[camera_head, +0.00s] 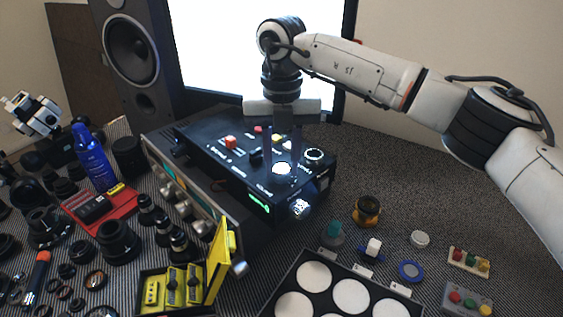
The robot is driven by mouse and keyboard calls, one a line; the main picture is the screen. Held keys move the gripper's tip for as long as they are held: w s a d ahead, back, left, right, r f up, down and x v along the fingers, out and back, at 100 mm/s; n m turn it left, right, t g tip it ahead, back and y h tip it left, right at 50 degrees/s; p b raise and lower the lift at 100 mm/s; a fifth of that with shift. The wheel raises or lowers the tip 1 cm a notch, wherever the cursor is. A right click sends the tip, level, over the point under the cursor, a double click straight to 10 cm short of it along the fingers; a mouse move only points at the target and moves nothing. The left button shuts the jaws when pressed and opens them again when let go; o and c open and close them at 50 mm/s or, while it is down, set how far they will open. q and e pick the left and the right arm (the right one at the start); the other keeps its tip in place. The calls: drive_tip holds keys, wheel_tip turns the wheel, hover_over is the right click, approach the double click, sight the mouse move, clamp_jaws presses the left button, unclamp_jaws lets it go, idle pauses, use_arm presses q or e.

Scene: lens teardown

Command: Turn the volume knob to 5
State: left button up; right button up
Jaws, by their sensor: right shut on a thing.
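Another round knob with a pale ring (313,156) sits just to the right. My left gripper is not in view.
Many lenses, a blue bottle (93,158) and an open yellow case (218,262) crowd the left. A tray with white discs (351,295) is in front. A speaker (131,55) and bright screen stand behind.

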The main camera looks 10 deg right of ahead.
sight(283, 168)
drive_tip(key=m, duration=0.6)
drive_tip(key=shift+r+b, duration=0.1)
drive_tip(key=shift+b, duration=0.3)
drive_tip(key=shift+m, duration=0.3)
drive_tip(key=o, duration=1)
drive_tip(key=shift+o, duration=0.2)
wheel_tip(283, 168, up, 10)
drive_tip(key=shift+r+b, duration=0.15)
drive_tip(key=shift+b, duration=0.15)
